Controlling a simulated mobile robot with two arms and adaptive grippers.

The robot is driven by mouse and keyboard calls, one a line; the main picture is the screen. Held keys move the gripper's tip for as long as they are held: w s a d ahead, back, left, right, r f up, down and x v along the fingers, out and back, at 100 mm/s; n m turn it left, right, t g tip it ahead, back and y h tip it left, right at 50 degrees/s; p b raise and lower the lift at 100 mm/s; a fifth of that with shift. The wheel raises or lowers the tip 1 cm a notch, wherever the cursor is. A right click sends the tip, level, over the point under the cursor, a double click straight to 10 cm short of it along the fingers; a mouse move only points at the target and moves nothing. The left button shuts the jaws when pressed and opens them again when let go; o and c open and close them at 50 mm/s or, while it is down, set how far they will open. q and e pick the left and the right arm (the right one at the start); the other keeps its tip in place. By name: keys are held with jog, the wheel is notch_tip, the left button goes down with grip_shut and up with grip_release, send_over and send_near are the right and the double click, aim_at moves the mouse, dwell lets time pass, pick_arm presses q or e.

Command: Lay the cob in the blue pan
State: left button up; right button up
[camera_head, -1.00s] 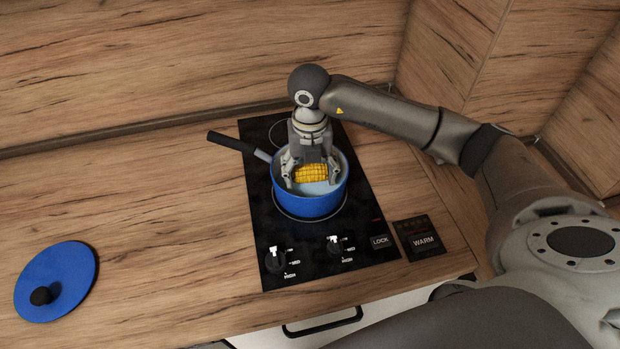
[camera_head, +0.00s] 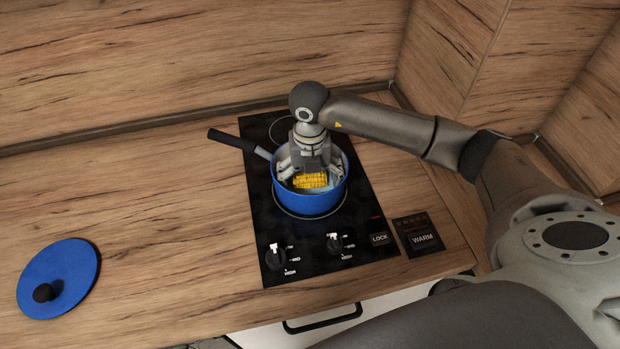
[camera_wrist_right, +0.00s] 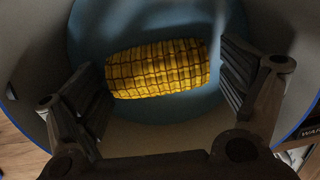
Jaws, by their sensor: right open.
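The yellow corn cob (camera_head: 310,181) is inside the blue pan (camera_head: 308,204), which stands on the black hob with its handle toward the upper left. In the right wrist view the cob (camera_wrist_right: 158,69) lies sideways over the pan's pale blue floor (camera_wrist_right: 190,108). My right gripper (camera_head: 309,172) reaches down into the pan from above. Its fingers (camera_wrist_right: 166,95) are spread, one at each end of the cob, with a gap visible at the ends. My left gripper is not in view.
A blue lid (camera_head: 72,272) with a black knob lies on the wooden counter at the left. The black hob (camera_head: 318,245) has two knobs at its front and a WARM panel (camera_head: 420,236) beside it. The counter between lid and hob is clear.

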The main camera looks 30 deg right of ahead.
aim_at(310, 177)
jog(key=shift+r, duration=0.15)
notch_tip(310, 177, up, 12)
jog(key=b, duration=0.2)
jog(key=shift+b, duration=0.4)
